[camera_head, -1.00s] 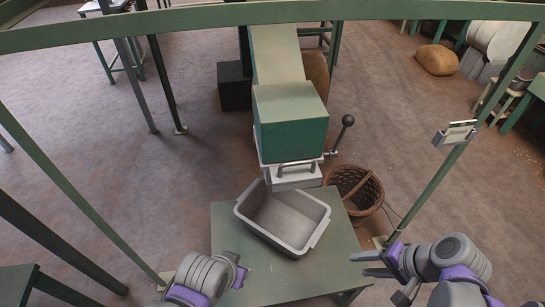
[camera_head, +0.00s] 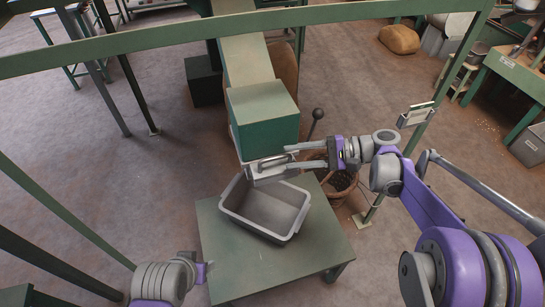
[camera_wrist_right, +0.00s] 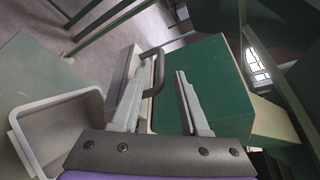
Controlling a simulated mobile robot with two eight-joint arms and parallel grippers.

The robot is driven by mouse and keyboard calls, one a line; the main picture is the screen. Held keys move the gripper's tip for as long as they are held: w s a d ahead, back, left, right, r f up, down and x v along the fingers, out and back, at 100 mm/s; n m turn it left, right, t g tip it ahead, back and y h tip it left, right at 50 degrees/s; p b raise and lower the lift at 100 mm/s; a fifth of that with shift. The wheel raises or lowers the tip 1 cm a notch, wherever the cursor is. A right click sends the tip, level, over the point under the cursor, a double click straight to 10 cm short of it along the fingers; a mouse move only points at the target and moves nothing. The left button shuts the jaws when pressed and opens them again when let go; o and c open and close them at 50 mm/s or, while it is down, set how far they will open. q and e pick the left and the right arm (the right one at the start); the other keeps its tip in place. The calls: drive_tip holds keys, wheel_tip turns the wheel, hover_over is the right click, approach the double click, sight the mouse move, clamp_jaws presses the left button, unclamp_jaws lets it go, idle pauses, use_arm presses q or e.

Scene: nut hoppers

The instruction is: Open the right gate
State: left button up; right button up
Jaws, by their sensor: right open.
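The gate (camera_head: 262,177) is a pale grey block with a bar handle, at the mouth of the green hopper (camera_head: 264,122) in the head view. It looks shut against the hopper. My right gripper (camera_head: 288,157) is open at the handle, its fingers pointing left. In the right wrist view the dark handle (camera_wrist_right: 156,72) shows between the two fingertips of the right gripper (camera_wrist_right: 158,92), with a gap on the right side. A grey bin (camera_head: 266,222) stands below the gate. My left arm's end (camera_head: 165,278) is at the lower left; its jaws are not clear.
The bin rests on a green table (camera_head: 232,270). A black-knobbed lever (camera_head: 318,114) rises beside the hopper, close to my right gripper. A wicker basket (camera_head: 341,184) stands behind my right gripper. A green frame bar (camera_head: 150,40) crosses above. The left floor is open.

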sight(280, 158)
drive_tip(key=x, duration=0.5)
drive_tip(key=shift+a+f, duration=0.1)
drive_tip(key=shift+a, duration=0.3)
clamp_jaws()
idle(1.0)
